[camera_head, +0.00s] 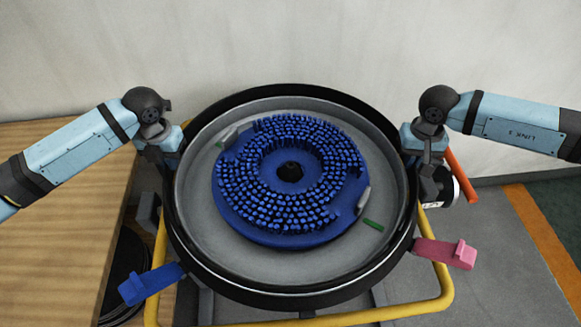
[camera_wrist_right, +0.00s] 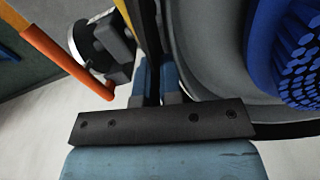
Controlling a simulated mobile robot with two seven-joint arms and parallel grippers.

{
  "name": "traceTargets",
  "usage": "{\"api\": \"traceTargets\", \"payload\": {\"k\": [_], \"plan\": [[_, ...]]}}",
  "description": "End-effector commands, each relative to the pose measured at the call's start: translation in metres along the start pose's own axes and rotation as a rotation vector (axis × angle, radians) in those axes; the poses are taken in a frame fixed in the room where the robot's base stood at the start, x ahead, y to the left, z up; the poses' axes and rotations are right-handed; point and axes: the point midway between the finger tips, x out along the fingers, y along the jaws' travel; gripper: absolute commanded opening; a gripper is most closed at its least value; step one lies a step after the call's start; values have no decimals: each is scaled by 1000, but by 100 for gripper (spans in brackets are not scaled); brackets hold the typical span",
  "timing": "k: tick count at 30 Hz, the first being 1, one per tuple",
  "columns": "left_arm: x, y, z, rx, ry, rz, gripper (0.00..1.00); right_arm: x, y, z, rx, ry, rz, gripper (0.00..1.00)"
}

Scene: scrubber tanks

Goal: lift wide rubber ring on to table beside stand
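The wide rubber ring (camera_head: 238,290) is a broad black band around the rim of a round grey tank (camera_head: 200,215), which sits on a yellow tubular stand (camera_head: 438,290). My left gripper (camera_head: 170,160) is at the ring's left edge; its fingertips are too small and hidden to judge. My right gripper (camera_head: 424,172) is at the ring's right edge. In the right wrist view its fingers (camera_wrist_right: 155,82) are close together with the ring's black edge between them. The wooden table (camera_head: 60,240) is at the left, beside the stand.
A blue disc brush (camera_head: 265,235) lies in the tank. A blue clamp handle (camera_head: 150,283) and a pink one (camera_head: 445,252) stick out in front. An orange bar (camera_head: 461,175) and a round metal part are by my right gripper. A wall stands behind.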

Motion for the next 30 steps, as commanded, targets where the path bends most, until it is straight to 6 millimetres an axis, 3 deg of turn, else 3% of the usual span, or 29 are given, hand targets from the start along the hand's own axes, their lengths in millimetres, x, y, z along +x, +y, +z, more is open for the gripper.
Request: {"api": "traceTargets", "payload": {"k": [16, 30], "plan": [[-12, 0, 1, -1, -2, 0, 0, -11, 0, -1, 1, 2, 0, 0], [-62, 1, 1, -1, -2, 1, 0, -62, 1, -1, 2, 1, 0, 0]]}}
